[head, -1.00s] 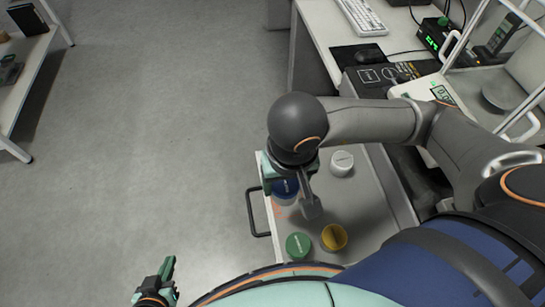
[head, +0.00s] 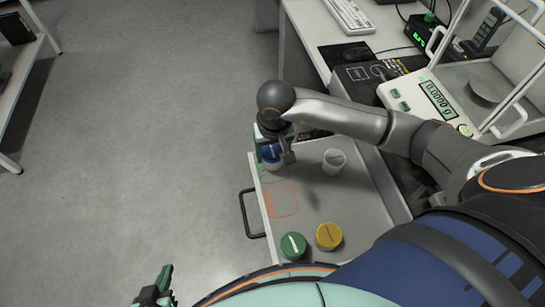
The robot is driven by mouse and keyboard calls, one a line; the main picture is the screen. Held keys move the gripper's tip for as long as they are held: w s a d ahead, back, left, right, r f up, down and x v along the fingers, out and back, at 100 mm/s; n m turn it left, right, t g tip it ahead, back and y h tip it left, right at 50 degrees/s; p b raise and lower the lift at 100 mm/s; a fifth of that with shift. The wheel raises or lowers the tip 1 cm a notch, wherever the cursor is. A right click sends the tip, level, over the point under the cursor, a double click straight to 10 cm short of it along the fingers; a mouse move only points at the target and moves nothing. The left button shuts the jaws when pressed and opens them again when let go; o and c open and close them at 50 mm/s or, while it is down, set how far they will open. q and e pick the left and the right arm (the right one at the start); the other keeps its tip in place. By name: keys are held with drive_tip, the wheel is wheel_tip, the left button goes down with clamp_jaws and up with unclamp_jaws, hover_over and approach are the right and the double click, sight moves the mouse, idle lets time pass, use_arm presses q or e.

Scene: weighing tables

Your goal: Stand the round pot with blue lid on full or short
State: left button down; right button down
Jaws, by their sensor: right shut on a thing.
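The round pot with the blue lid (head: 272,153) is at the far left part of the grey tray (head: 345,208). My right gripper (head: 273,146) is shut on it from above and partly hides it. The pot looks upright; I cannot tell whether its base touches the tray. An orange outlined square (head: 283,200) lies bare on the tray just nearer than the pot. Green outline marks (head: 262,176) show beside the pot, partly hidden. I cannot read any words in the outlines. My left gripper (head: 158,287) is at the bottom left, away from the tray, its fingers unclear.
A white-lidded pot (head: 334,162) stands right of the held pot. A green-lidded pot (head: 293,246) and a yellow-lidded pot (head: 329,236) stand at the near edge. A balance (head: 436,97) is on the desk behind. A black handle (head: 247,214) sticks out left of the tray.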

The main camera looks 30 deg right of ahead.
wheel_tip(320, 180, down, 2)
drive_tip(key=shift+s+f, duration=0.1)
drive_tip(key=shift+f, duration=0.1)
drive_tip(key=shift+f, duration=0.25)
drive_tip(key=shift+c, duration=0.2)
unclamp_jaws()
drive_tip(key=shift+r, duration=0.1)
drive_tip(key=shift+r, duration=0.1)
